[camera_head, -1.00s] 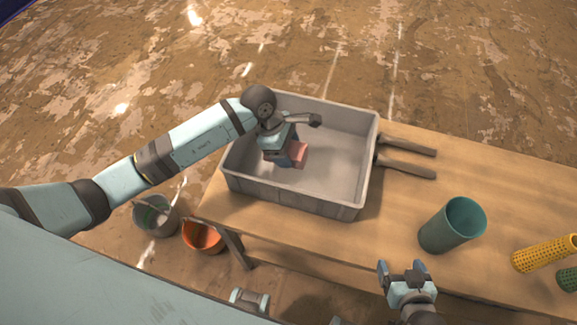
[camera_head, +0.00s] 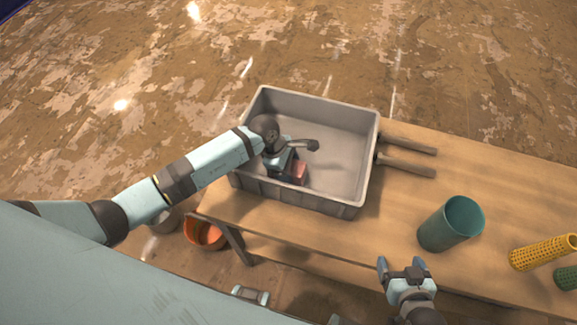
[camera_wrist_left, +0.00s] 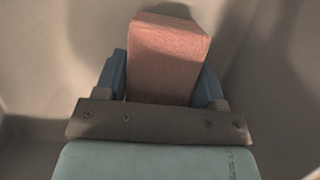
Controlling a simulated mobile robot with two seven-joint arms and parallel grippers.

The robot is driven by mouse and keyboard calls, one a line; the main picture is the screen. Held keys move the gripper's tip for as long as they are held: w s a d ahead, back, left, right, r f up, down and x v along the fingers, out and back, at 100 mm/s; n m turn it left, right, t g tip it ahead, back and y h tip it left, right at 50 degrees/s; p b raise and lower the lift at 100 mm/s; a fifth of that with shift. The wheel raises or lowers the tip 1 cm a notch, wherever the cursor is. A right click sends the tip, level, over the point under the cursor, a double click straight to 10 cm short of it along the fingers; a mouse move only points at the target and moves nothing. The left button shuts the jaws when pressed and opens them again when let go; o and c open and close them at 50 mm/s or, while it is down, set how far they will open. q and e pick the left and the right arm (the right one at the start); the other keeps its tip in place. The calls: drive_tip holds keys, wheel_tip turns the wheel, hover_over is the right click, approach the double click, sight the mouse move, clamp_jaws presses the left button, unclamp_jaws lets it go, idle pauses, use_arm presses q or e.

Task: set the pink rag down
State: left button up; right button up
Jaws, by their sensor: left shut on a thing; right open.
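The pink rag (camera_head: 300,171) is a small block-shaped pink thing inside the grey bin on the table. My left gripper (camera_head: 293,174) reaches down into the bin and is shut on the rag. In the left wrist view the rag (camera_wrist_left: 168,55) sits between the two blue fingers (camera_wrist_left: 165,85), with the bin's pale inside around it. I cannot tell whether the rag touches the bin floor. My right gripper (camera_head: 402,264) is open and empty in front of the table's near edge.
The grey bin (camera_head: 368,170) has high walls, and its right part is empty. Two handles (camera_head: 408,145) lie right of it. A teal cup (camera_head: 450,224), a yellow perforated cylinder (camera_head: 543,252) and a green one (camera_head: 568,277) are at right. An orange bucket (camera_head: 203,234) is on the floor.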

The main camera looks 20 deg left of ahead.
use_arm(q)
drive_tip(key=o, duration=0.9)
drive_tip(key=shift+f, duration=0.1)
drive_tip(key=shift+r, duration=0.2)
use_arm(e)
drive_tip(key=shift+r, duration=0.1)
drive_tip(key=shift+f+b, duration=0.55)
drive_tip(key=shift+f, duration=0.2)
use_arm(q)
drive_tip(key=v, duration=1.2)
drive_tip(key=shift+d, duration=0.1)
